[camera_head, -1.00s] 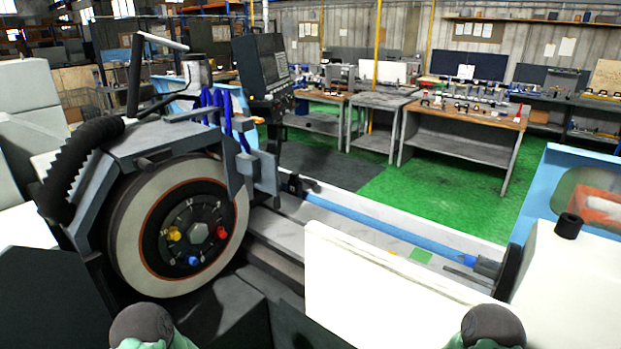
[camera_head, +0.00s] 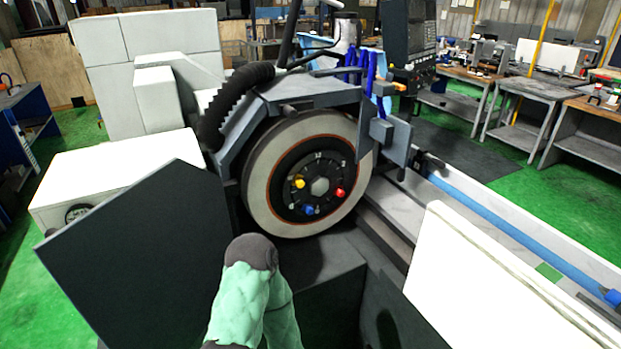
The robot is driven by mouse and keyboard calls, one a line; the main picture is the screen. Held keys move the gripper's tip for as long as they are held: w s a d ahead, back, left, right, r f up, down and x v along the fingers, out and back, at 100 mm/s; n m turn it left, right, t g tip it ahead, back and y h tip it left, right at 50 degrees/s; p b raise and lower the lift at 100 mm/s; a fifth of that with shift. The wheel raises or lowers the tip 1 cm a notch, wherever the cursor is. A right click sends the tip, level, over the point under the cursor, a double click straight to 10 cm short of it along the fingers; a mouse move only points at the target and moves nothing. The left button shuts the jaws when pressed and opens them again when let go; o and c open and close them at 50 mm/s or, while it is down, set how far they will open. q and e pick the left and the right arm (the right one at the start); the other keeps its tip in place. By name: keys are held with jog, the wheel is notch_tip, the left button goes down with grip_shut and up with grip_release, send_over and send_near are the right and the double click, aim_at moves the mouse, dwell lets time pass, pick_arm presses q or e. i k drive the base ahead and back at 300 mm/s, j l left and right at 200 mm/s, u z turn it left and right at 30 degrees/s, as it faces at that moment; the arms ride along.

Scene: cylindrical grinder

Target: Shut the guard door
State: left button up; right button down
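A dark flat panel (camera_head: 140,250) stands tilted in the picture at the left of the machine, in front of a white housing. A white upright panel (camera_head: 495,285) stands at the lower right, in front of the machine bed. I cannot tell for certain which of these panels is the guard door, and no handle shows clearly on either. The grinding wheel (camera_head: 265,190) is exposed between them. A green-covered part of my arm with a dark rounded joint rises at the bottom centre. Neither gripper is in view.
A dark lower machine block (camera_head: 322,300) lies below the wheel. A blue rod (camera_head: 500,228) runs along the bed to the right. A control screen (camera_head: 407,32) stands behind the wheel. Green floor (camera_head: 85,150) is open at the left; workbenches (camera_head: 540,95) stand at the back right.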

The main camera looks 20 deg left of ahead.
aim_at(142, 268)
jog(key=k+j+u, duration=0.1)
jog(key=u, duration=0.25)
jog(key=k+j+u, duration=0.15)
jog(key=k+u, duration=0.25)
jog(key=i, duration=0.1)
